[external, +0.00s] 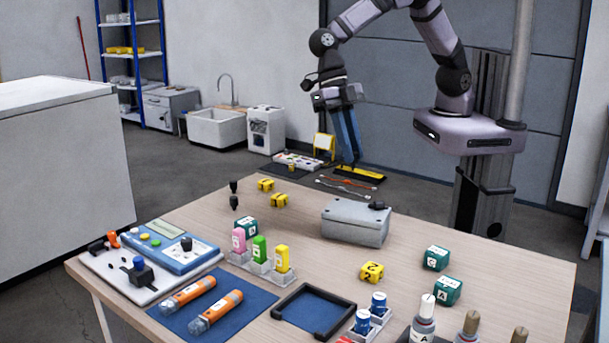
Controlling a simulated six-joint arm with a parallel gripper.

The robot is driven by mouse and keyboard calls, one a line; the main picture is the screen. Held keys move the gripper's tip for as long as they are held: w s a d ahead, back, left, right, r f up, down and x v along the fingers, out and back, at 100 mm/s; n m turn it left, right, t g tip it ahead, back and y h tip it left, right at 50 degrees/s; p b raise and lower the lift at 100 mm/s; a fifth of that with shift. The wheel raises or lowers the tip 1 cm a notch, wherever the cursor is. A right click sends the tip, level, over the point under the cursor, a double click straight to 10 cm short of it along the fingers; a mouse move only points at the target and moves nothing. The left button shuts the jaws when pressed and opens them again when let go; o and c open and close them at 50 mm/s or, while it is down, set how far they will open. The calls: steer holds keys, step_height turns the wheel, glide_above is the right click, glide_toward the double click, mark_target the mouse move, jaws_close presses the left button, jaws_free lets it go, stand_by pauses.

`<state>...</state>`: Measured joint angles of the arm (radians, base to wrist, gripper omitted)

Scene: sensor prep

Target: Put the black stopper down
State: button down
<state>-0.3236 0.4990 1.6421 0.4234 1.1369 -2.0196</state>
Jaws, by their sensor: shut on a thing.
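My gripper (351,161) is at the back of the scene, pointing down, with its long blue fingers close together. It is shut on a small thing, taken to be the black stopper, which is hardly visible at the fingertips. The gripper is above the far side of the table (440,210), behind the grey box (355,222). Two small black pieces (234,202) stand at the table's back left.
Yellow cubes (279,200) and teal cubes (436,257) are spread about. Coloured bottles (260,248) stand in a rack at the middle left. A blue device (170,246), orange tubes (188,296) and a black-framed tray (312,308) are nearer. Bare wood lies around the grey box.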

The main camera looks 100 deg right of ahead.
steer(key=shift+f+p, duration=1.25)
steer(key=shift+f, duration=3.7)
steer(key=shift+f, duration=0.1)
steer(key=shift+f, duration=0.1)
steer(key=c, duration=1.7)
jaws_free()
steer(key=shift+o, duration=0.2)
